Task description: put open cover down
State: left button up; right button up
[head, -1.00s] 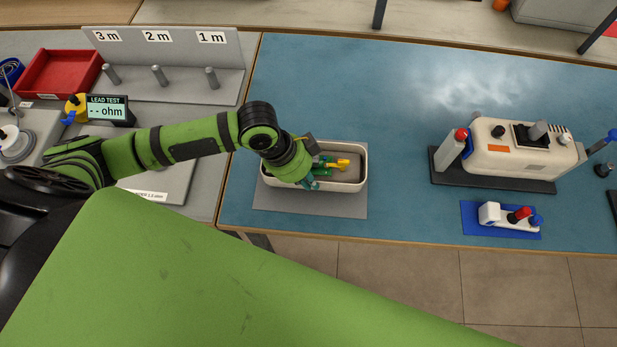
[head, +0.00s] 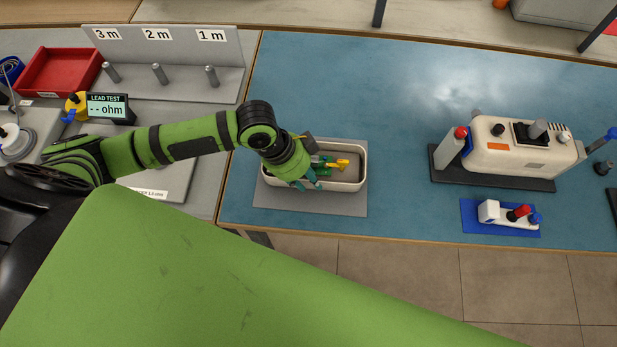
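The open cover is a cream, tray-like shell (head: 345,186) with a dark inside, lying open side up on a grey mat (head: 275,202). Green and yellow parts (head: 338,164) show inside it. My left gripper (head: 308,183) reaches over the cover's left half, at its front rim. Its teal fingertips show apart, with a gap between them, so it looks open. The wrist hides the cover's left part, and I cannot tell whether a finger still touches the rim. My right gripper is out of view.
A cream monitor unit (head: 490,155) stands on a dark base at the right. A small white part with red and blue knobs sits on a blue mat (head: 475,225). Lead pegs, a red bin (head: 62,72) and an ohm meter (head: 108,108) are at the left. The blue bench middle is clear.

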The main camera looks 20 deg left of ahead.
pick_arm(q)
jog(key=v, duration=1.1)
jog(key=shift+b, duration=0.35)
jog(key=shift+s+a, duration=0.1)
dwell(0.8)
